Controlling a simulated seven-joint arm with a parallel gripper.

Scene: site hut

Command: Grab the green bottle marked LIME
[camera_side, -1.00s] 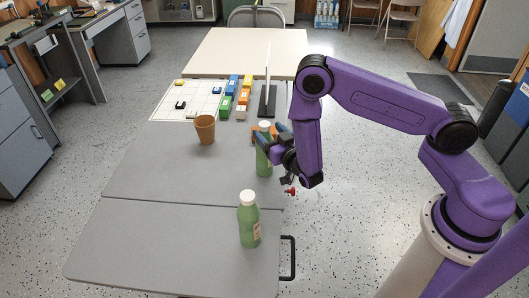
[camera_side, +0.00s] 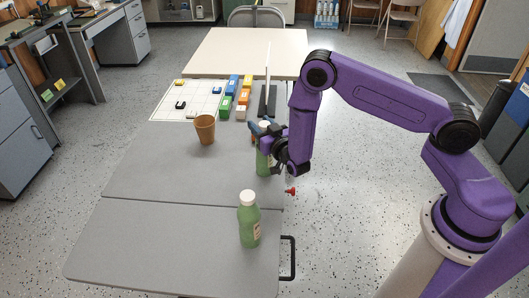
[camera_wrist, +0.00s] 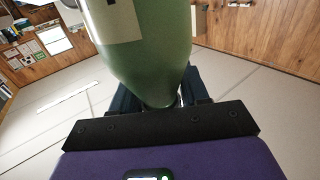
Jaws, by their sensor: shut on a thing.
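One green bottle with a white cap (camera_side: 264,164) stands on the far table section near its right edge. My gripper (camera_side: 262,138) is shut on its upper part, and my wrist partly covers it. In the wrist view this bottle (camera_wrist: 145,50) rises between my dark jaws, with part of a pale label at upper left. A second green bottle with a white cap (camera_side: 249,222) stands upright on the near table section, apart from my gripper. It has a pale label on its right side. I cannot read the word on either label.
A brown cup (camera_side: 205,129) stands left of the held bottle. Behind are a white gridded sheet (camera_side: 190,92), several coloured blocks (camera_side: 231,97) and an upright thin panel (camera_side: 267,75). A small red item (camera_side: 290,190) is at the right edge. The table's left front (camera_side: 140,240) is clear.

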